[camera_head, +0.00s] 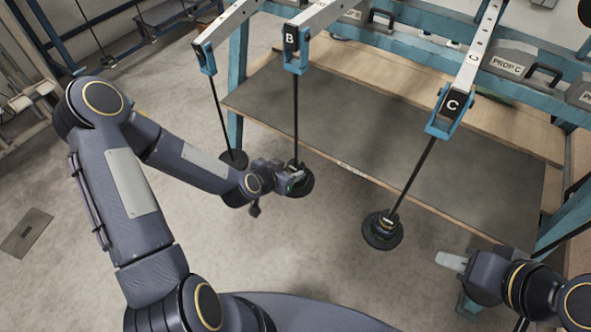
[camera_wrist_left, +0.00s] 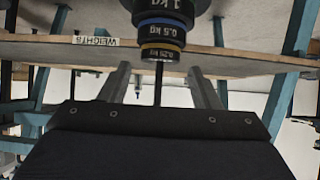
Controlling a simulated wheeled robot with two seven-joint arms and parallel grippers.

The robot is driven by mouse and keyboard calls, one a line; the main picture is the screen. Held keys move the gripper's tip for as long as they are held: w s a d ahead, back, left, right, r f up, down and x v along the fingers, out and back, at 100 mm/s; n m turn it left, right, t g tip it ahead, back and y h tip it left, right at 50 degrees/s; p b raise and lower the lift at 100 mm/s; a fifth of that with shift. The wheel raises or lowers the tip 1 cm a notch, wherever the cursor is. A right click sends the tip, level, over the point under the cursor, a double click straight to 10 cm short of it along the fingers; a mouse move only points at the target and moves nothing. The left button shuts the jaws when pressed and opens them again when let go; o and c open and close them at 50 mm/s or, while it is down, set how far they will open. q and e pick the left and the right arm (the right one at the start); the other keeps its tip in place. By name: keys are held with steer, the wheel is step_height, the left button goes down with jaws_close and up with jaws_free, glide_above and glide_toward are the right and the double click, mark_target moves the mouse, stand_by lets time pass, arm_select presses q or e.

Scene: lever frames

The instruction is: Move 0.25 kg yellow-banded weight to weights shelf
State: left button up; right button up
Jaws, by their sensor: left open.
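The yellow-banded 0.25 kg weight (camera_wrist_left: 162,52) shows in the left wrist view, in line with a blue-banded 0.5 kg weight (camera_wrist_left: 161,32) and a black 1 kg weight (camera_wrist_left: 165,8). A thin rod (camera_wrist_left: 157,90) runs from the yellow-banded weight between the two fingers of my left gripper (camera_wrist_left: 160,88), which is open. In the head view my left gripper (camera_head: 294,178) is at the stack on lever B's hanger (camera_head: 296,120) and hides part of it. The weights shelf (camera_head: 340,120) is the wide board behind, labelled WEIGHTS. My right gripper (camera_head: 452,261) is at lower right; its jaw state is unclear.
Another hanger (camera_head: 217,115) with a dark disc (camera_head: 233,159) is to the left. Blue frame posts (camera_head: 236,85) flank the shelf. Much of the shelf is bare.

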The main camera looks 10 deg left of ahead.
mark_target(292, 169)
arm_select(q)
steer(key=b+x, duration=0.1)
steer(key=x, duration=0.1)
steer(key=b+x, duration=0.1)
steer(key=x, duration=0.1)
steer(key=shift+s+f, duration=0.15)
steer(key=shift+f, duration=0.2)
steer(key=shift+b+x, duration=0.55)
steer(key=shift+x, duration=0.25)
steer(key=c, duration=0.4)
steer(key=o, duration=0.5)
steer(key=shift+r, duration=0.1)
